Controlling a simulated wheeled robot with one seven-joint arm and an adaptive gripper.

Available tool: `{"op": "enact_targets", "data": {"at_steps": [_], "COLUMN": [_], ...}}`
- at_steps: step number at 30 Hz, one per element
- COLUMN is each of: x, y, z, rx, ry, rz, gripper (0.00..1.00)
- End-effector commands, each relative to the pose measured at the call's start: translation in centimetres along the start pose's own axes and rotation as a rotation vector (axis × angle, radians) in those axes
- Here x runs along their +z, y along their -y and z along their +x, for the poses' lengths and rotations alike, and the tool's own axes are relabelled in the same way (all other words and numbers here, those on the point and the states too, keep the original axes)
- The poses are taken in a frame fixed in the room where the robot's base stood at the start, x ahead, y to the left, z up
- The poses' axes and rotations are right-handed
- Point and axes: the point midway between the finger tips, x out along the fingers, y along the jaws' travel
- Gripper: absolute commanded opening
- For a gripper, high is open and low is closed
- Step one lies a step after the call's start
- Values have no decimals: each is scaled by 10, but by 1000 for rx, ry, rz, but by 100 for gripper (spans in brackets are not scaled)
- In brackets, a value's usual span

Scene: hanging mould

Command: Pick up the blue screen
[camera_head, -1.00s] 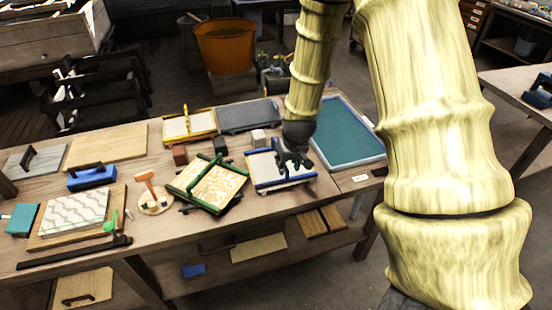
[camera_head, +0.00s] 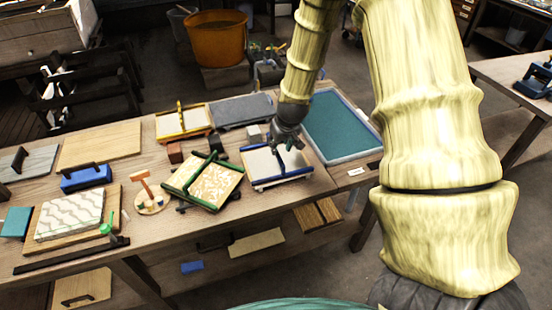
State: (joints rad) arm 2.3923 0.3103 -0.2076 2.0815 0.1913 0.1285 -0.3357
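The blue screen (camera_head: 262,166), a pale panel in a blue frame, lies on the workbench right of the green-framed screen. A thin dark blue upright bar shows at its middle, just below my gripper. My gripper (camera_head: 289,146) points down over the far part of the blue screen. Its dark fingers overlap the bar and far frame edge in the picture. I cannot tell whether they touch the screen or how far apart they are.
A green-framed screen (camera_head: 215,187) lies close on the left. A yellow-framed screen (camera_head: 181,132) and a grey slab (camera_head: 240,112) lie behind. A large teal panel in a pale blue frame (camera_head: 335,125) lies on the right. Several boards and tools cover the bench's left.

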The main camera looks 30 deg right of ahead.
Motion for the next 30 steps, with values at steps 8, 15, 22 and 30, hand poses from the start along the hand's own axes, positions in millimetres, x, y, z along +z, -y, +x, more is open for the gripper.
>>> {"op": "enact_targets", "data": {"at_steps": [8,15,22,30], "x": [-1,-3,-3,-3], "y": [3,6,6,6], "z": [11,32,50,54], "rx": [-1,0,-1,-1], "ry": [2,1,2,0], "rz": [-1,-2,-1,-2], "gripper": [36,36,36,36]}}
